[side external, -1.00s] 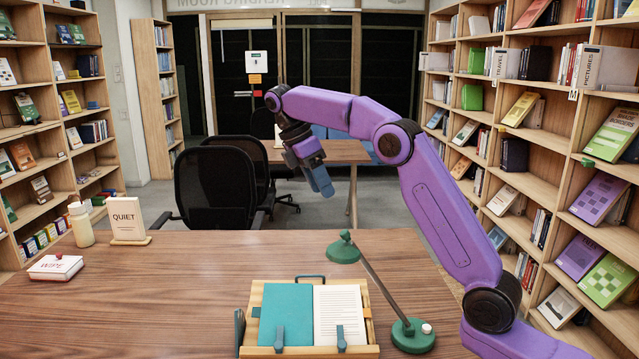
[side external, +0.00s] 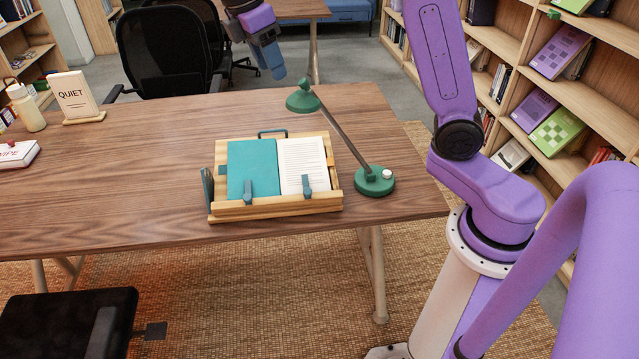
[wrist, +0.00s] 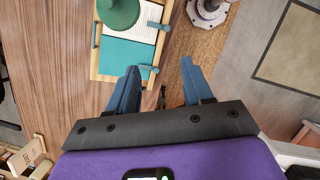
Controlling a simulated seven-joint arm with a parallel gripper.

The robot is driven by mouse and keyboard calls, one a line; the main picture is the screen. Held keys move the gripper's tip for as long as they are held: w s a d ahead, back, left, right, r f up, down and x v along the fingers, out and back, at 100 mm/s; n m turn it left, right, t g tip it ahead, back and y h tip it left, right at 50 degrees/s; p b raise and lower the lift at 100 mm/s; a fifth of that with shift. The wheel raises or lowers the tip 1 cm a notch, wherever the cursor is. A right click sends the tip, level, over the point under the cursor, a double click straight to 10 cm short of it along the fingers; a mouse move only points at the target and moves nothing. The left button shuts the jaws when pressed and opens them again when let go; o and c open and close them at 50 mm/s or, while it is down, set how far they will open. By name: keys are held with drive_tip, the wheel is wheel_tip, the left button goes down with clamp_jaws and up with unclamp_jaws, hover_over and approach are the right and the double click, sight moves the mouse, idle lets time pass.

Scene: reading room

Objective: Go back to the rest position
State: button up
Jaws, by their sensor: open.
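My gripper (side external: 272,68) hangs at the top of the side view, beyond the far edge of the desk in the picture, with blue fingers pointing down. In the wrist view the two blue fingers of my gripper (wrist: 159,66) stand wide apart with nothing between them. It is open and empty. My purple arm reaches up from its base at the right; its upper part is cut off by the frame.
A book stand (side external: 218,213) holds an open book (side external: 252,165). A green lamp (side external: 374,181) leans over it. A QUIET sign (side external: 76,97), a bottle (side external: 27,107) and a white box (side external: 18,154) stand at the left of the desk (side external: 130,180). Chairs (side external: 165,50) and shelves surround it.

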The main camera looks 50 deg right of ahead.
drive_tip(key=s+a+f+t+y, duration=0.1)
drive_tip(key=s+a+f, duration=0.15)
drive_tip(key=s, duration=0.55)
drive_tip(key=s+a+f+y, duration=0.1)
drive_tip(key=s+a+f, duration=0.15)
drive_tip(key=s, duration=0.55)
drive_tip(key=s+d+f, duration=0.2)
drive_tip(key=s+f, duration=0.1)
drive_tip(key=s, duration=0.4)
drive_tip(key=s+d+f+m+y, duration=0.1)
drive_tip(key=s+d+f, duration=0.1)
drive_tip(key=s+f, duration=0.2)
drive_tip(key=s, duration=0.3)
drive_tip(key=shift+d+t, duration=0.25)
drive_tip(key=shift+t, duration=0.05)
drive_tip(key=shift+w+r, duration=0.1)
